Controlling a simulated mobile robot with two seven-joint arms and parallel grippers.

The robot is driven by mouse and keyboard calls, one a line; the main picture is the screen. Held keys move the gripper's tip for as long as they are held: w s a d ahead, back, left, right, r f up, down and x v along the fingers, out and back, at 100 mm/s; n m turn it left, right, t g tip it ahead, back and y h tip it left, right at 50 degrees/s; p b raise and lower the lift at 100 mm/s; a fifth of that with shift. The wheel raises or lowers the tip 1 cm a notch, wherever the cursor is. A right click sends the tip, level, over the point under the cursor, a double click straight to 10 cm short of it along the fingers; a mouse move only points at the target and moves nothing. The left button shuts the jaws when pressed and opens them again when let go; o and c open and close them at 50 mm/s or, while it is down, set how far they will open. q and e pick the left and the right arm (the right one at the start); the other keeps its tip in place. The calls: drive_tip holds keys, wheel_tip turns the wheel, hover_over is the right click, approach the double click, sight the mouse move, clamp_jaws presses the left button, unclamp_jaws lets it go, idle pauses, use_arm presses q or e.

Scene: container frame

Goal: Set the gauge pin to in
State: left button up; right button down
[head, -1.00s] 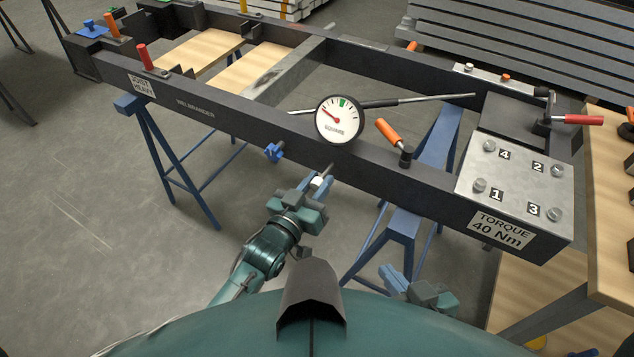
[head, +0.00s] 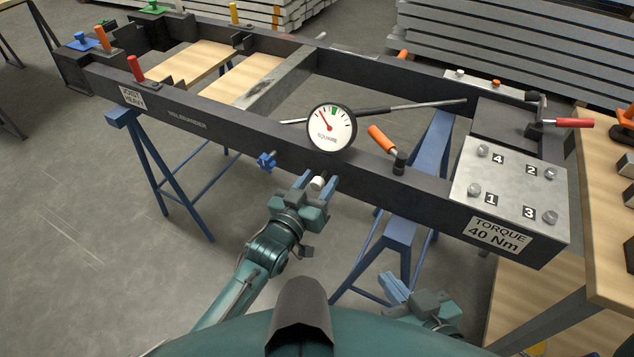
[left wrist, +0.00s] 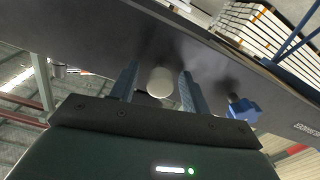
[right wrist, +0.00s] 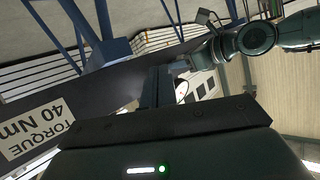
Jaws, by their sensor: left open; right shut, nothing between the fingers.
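The gauge pin appears to be the white round-ended knob (head: 317,182) on the near side of the dark frame, below the gauge dial (head: 331,128). In the left wrist view the knob (left wrist: 160,82) sits between the two blue fingers, with a gap on each side. My left gripper (head: 318,181) is open around it; whether the fingers touch the frame is unclear. The dial's red needle points up and left, short of the green band. My right gripper (head: 391,288) is shut and empty, low in front of the frame; its fingers (right wrist: 155,88) also show in the right wrist view.
A blue knob (head: 266,161) is on the frame face left of my left gripper, also in the left wrist view (left wrist: 243,110). An orange-handled lever (head: 381,139) stands right of the dial. Blue trestles (head: 400,238) support the frame. A wooden bench (head: 608,220) is at right.

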drive_tip(key=shift+f, duration=0.1)
use_arm(q)
drive_tip(key=shift+s+a, duration=0.15)
drive_tip(key=shift+s, duration=0.1)
drive_tip(key=p+v, duration=0.1)
drive_tip(key=v, duration=1.1)
drive_tip(key=shift+s+a, duration=0.15)
drive_tip(key=shift+s, duration=0.1)
use_arm(e)
drive_tip(key=shift+w+a+f+g, duration=0.1)
drive_tip(key=shift+w+a+g, duration=0.1)
drive_tip(key=shift+a+g, duration=0.15)
